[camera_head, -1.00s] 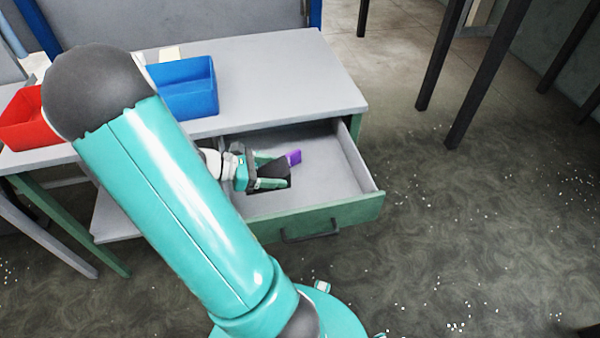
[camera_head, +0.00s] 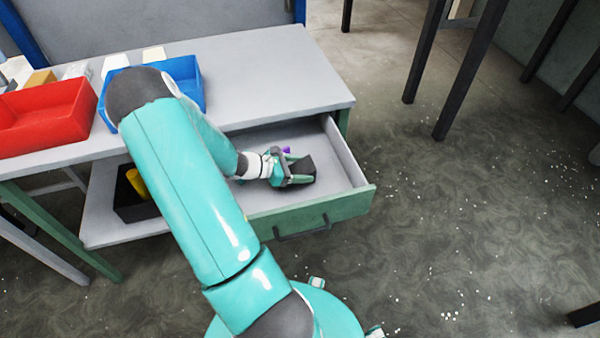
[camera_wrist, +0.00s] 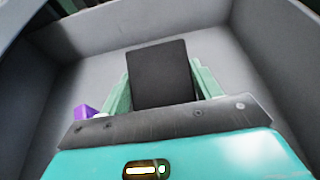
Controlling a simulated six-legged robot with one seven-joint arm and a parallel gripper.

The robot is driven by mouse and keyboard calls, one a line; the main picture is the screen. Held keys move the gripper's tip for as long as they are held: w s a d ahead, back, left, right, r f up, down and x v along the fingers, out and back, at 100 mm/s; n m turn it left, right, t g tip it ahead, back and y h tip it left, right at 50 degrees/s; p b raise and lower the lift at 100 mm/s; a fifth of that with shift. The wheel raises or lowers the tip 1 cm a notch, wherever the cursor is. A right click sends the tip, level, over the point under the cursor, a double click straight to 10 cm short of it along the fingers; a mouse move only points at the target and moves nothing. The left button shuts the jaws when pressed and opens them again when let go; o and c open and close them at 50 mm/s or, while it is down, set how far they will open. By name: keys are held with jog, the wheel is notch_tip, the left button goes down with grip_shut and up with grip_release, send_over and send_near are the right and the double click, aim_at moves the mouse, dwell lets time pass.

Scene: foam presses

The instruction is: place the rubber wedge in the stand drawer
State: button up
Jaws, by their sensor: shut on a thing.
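The rubber wedge (camera_wrist: 160,75) is a dark, almost black block between the two green fingers of my gripper (camera_wrist: 160,92) in the wrist view. In the head view my gripper (camera_head: 296,178) is shut on the wedge (camera_head: 303,168), inside the outline of the open stand drawer (camera_head: 346,160). The drawer has grey inner walls and a green front with a dark handle. Its walls surround the wedge in the wrist view. I cannot tell whether the wedge touches the drawer floor.
A small purple thing (camera_wrist: 85,112) lies in the drawer beside my gripper. A red bin (camera_head: 45,118) and a blue bin (camera_head: 188,85) stand on the grey tabletop (camera_head: 280,75). A black container (camera_head: 130,205) with a yellow thing is on the lower shelf. The drawer's right part is clear.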

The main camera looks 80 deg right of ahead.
notch_tip(320, 180, down, 2)
jog(key=shift+f, duration=0.1)
jog(key=o, duration=1.1)
jog(key=shift+o, duration=0.2)
jog(key=shift+a, duration=0.1)
jog(key=v, duration=1.1)
jog(key=shift+w+r, duration=0.25)
jog(key=shift+w, duration=0.1)
jog(key=shift+w+a, duration=0.1)
jog(key=shift+a, duration=0.05)
jog(key=shift+r, duration=0.1)
